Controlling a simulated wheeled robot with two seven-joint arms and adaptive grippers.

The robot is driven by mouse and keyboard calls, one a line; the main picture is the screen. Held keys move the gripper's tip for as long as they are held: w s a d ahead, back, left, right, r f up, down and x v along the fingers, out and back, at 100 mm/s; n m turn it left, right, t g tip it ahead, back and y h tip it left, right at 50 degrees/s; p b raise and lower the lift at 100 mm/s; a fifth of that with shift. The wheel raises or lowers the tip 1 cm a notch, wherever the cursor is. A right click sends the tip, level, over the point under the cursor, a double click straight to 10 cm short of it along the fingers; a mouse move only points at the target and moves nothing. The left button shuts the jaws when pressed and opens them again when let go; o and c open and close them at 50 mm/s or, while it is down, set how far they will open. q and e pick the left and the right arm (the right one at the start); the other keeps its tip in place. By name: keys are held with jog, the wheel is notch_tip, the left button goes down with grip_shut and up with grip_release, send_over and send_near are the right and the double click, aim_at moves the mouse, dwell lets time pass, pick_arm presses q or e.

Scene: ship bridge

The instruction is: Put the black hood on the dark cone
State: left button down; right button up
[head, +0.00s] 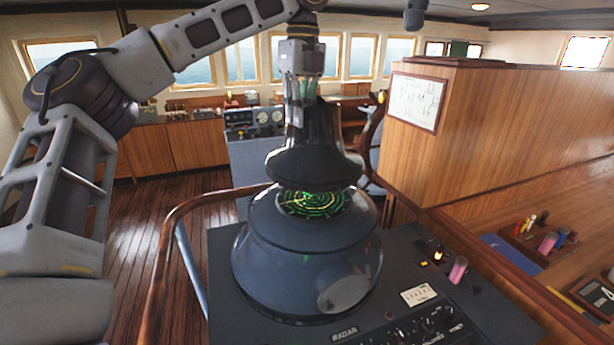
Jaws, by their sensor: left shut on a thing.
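The black hood (314,160) hangs upright from my left gripper (302,92), whose fingers are shut on its narrow top. The dark cone (305,262) stands on the radar console, wide at its base, with a lit green radar screen (312,202) at its top. The hood is above the cone, and the green screen shows below the hood's flared lower rim. The hood's underside is hidden, and I cannot tell whether its far edge touches the cone. My right gripper is not in view.
The console (225,290) carries knobs, a small meter (416,295) and a pink cylinder (458,270). A curved wooden rail (160,265) runs along its left side. A wood-panelled partition (500,130) stands at right.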

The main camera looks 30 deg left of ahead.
pick_arm(q)
jog(key=shift+f, duration=3.05)
jog(key=shift+f, duration=1.7)
jog(key=c, duration=1.5)
grip_release()
jog(key=shift+f, duration=0.1)
jog(key=shift+s, duration=0.1)
jog(key=shift+r, duration=0.2)
notch_tip(320, 180, up, 12)
jog(key=w, duration=0.1)
jog(key=shift+d+f, duration=0.15)
